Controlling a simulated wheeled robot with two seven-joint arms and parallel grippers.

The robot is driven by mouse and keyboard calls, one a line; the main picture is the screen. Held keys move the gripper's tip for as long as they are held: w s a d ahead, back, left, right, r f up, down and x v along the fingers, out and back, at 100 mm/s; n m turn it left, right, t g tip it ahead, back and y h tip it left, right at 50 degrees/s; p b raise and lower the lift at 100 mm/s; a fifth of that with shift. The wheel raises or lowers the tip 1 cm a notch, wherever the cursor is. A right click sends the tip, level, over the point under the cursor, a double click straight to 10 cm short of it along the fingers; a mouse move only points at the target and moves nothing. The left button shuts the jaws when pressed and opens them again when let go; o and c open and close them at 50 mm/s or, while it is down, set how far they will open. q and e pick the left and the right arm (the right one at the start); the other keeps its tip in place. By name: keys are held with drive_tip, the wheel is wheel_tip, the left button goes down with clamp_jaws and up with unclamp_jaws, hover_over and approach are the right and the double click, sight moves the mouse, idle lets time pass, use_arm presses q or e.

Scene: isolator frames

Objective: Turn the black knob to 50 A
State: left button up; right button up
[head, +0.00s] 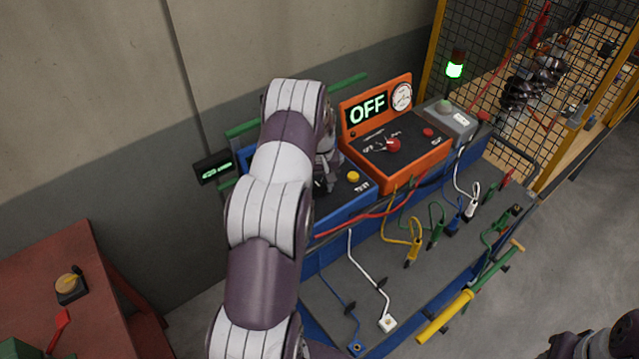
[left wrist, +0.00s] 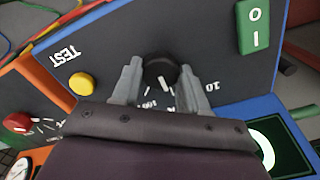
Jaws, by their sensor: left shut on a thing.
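The black knob (left wrist: 160,71) is on the dark top face of a blue unit (left wrist: 291,127). In the left wrist view it sits between the two fingertips of my left gripper (left wrist: 157,82), which is shut on it. White scale marks lie around the knob; a "10" is readable to its right. In the head view my left arm covers most of the knob, and the gripper (head: 326,172) shows only partly. My right gripper (head: 590,344) shows at the bottom right corner, away from the bench, its jaws unclear.
A yellow TEST button (left wrist: 82,84) is beside the knob, and a green O/I switch (left wrist: 253,26) lies across the panel. An orange unit (head: 418,171) with an "OFF" display and red knob (head: 393,145) stands close by. Cables and clamps cover the bench front. A red table (head: 60,260) is at left.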

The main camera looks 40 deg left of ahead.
sight(319, 186)
use_arm(q)
drive_tip(key=shift+w+a+r, duration=0.15)
drive_tip(key=shift+w+r, duration=0.1)
drive_tip(key=shift+r, duration=0.1)
drive_tip(key=o, duration=0.8)
drive_tip(key=shift+o, duration=1.3)
drive_tip(key=shift+s, duration=0.1)
drive_tip(key=shift+s+f, duration=0.1)
drive_tip(key=shift+s, duration=0.05)
drive_tip(key=shift+r+b, duration=0.2)
drive_tip(key=shift+b, duration=0.1)
wheel_tip(319, 186, up, 6)
drive_tip(key=b, duration=0.3)
wheel_tip(319, 186, up, 6)
drive_tip(key=p, duration=0.4)
drive_tip(key=shift+r, duration=0.25)
